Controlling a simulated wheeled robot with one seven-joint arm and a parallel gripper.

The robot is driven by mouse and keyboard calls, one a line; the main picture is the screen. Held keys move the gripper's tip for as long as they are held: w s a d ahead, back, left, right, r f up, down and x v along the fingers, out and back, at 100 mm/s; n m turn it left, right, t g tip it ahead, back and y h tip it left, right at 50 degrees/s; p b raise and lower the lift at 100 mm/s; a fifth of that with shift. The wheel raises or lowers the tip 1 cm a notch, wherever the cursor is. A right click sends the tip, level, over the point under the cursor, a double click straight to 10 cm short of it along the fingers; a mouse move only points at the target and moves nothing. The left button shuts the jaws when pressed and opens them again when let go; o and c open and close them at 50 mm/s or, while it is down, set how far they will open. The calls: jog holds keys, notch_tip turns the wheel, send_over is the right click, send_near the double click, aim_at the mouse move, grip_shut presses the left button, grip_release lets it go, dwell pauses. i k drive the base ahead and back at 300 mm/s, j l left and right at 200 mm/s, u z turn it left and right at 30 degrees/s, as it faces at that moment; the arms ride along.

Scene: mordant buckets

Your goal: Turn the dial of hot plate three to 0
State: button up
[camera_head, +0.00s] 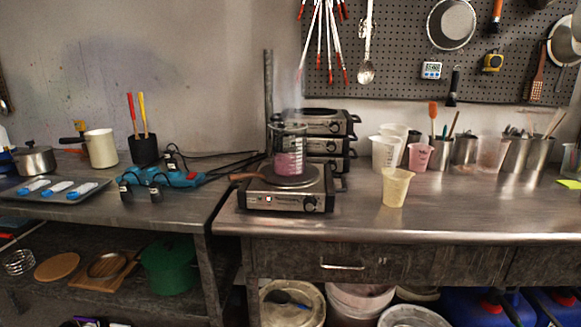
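A hot plate (290,199) with a silver front stands near the left front edge of the metal counter. Its dark round dial (310,203) is at the right of its front panel, and a small light glows at the left. The dial's setting and any plate number are too small to read. A glass beaker (289,158) with pink liquid stands on its burner, with faint vapour above. Several similar hot plates (335,126) are stacked behind, with dials at their right. I cannot tell which one is plate three. My gripper is not in view.
A brown handle (246,177) shows by the beaker's left side. A cream cup (396,188) stands to the right, before several cups and metal containers. A blue power strip (160,177) with cables lies on the left table. The counter's right front is clear.

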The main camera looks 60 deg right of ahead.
aim_at(310, 203)
jog(key=i+j+z, duration=0.45)
jog(key=z, duration=0.3)
jog(key=i+j+z, duration=0.1)
jog(key=j+z, duration=0.25)
jog(key=j, duration=0.1)
